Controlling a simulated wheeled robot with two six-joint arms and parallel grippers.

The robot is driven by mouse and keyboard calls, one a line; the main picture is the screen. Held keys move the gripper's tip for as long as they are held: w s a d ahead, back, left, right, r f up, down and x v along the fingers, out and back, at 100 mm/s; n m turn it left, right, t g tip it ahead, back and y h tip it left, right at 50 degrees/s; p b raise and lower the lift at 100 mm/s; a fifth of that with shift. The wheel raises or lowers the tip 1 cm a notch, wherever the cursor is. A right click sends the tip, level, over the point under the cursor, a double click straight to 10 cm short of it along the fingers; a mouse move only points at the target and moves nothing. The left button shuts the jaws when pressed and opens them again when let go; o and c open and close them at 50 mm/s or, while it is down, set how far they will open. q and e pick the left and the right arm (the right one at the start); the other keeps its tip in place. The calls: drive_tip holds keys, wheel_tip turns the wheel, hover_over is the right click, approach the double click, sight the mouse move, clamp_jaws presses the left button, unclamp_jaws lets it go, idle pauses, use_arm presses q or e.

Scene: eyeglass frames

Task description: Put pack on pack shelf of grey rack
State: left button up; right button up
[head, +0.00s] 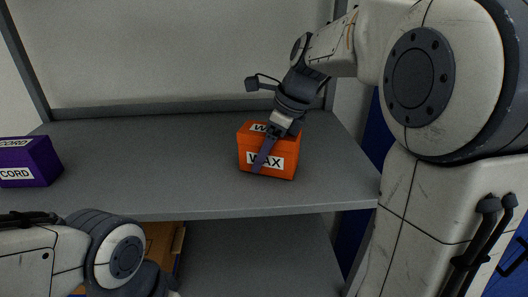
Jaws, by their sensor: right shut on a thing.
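An orange pack labelled WAX (285,163) is at the right part of the grey rack's upper shelf (190,165). My right gripper (268,150) reaches down over it from the upper right and is shut on it, with one dark finger across its front face. Whether the pack rests on the shelf or hangs just above it is hard to tell. My left arm shows at the lower left, in front of the shelf. Its gripper fingers are not visible.
A purple box labelled CORD (32,163) stands at the left end of the same shelf. A brown-orange box (162,242) is partly visible on the lower shelf (260,250). The upper shelf is clear between the purple box and the orange pack. A pale panel (190,50) closes the back.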

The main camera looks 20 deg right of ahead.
drive_tip(key=o, duration=1.4)
drive_tip(key=shift+f, duration=0.15)
drive_tip(key=v, duration=1.2)
drive_tip(key=shift+p, duration=0.4)
